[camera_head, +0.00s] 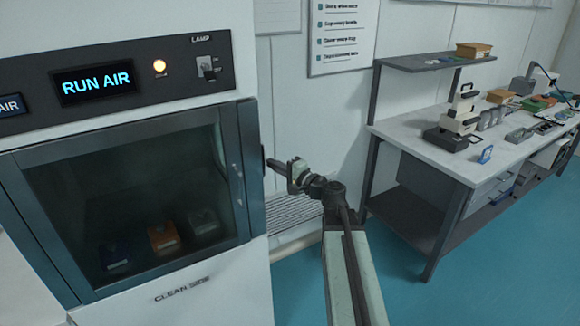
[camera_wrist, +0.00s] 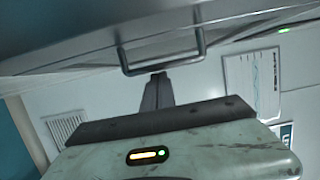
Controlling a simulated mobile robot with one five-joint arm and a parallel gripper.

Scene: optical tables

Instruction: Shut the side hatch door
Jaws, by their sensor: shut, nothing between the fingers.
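The white cabinet (camera_head: 215,285) with a dark glass front stands at the left in the head view. Its right side, where a side hatch could be, is seen nearly edge-on. In the wrist view a grey panel (camera_wrist: 60,40), which looks like the hatch door, fills the top. A U-shaped metal handle (camera_wrist: 165,68) sticks out from it. My gripper (camera_wrist: 158,78) is shut and empty, its fingertips close to the handle; I cannot tell whether they touch. In the head view my gripper (camera_head: 275,165) is beside the cabinet's right edge. How far the door is open cannot be told.
A lit "RUN AIR" display (camera_head: 95,82) and a lamp switch (camera_head: 206,68) are on the cabinet's upper panel. A workbench (camera_head: 400,130) with instruments stands at the right. A wall sign (camera_head: 343,35) hangs behind.

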